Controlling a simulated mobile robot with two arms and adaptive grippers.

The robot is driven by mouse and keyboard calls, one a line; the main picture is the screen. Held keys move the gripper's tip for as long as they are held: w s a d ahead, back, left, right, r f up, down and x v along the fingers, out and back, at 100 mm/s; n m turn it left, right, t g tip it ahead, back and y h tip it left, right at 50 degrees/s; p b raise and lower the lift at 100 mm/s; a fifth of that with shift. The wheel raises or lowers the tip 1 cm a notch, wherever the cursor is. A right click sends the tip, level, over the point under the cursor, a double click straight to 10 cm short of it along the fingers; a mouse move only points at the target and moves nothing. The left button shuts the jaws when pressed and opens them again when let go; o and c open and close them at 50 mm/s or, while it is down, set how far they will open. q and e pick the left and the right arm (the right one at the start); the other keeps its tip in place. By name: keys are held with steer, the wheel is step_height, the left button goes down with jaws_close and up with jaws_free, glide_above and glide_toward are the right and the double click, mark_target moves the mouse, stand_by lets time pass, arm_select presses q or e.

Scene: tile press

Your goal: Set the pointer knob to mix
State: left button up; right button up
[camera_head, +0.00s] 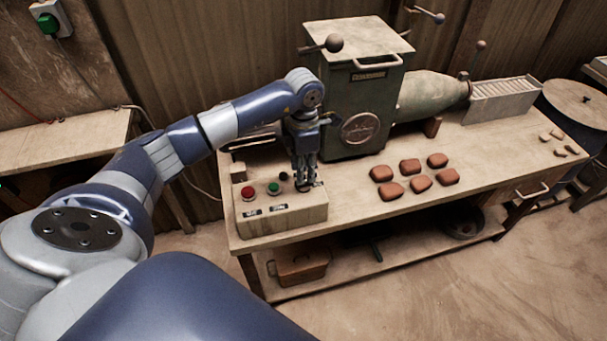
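A pale control box (275,219) stands at the left front corner of the workbench. It carries a red button (248,193), a green button (273,188) and a small dark knob-like part (284,175) behind the green one. My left gripper (306,186) points straight down at the right end of the box top. Its fingertips are at or just above the surface. The fingers hide that part of the box, and I cannot make out a pointer knob or its markings there. Whether the fingers hold anything is too small to tell. My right gripper is out of view.
A green press (362,100) with a grey barrel (430,91) stands close behind my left gripper. Several reddish clay lumps (413,167) lie on the workbench (470,140) to the right. A round-topped drum (580,103) stands at the far right.

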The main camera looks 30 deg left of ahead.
arm_select(q)
steer(key=shift+f, duration=2)
jaws_close()
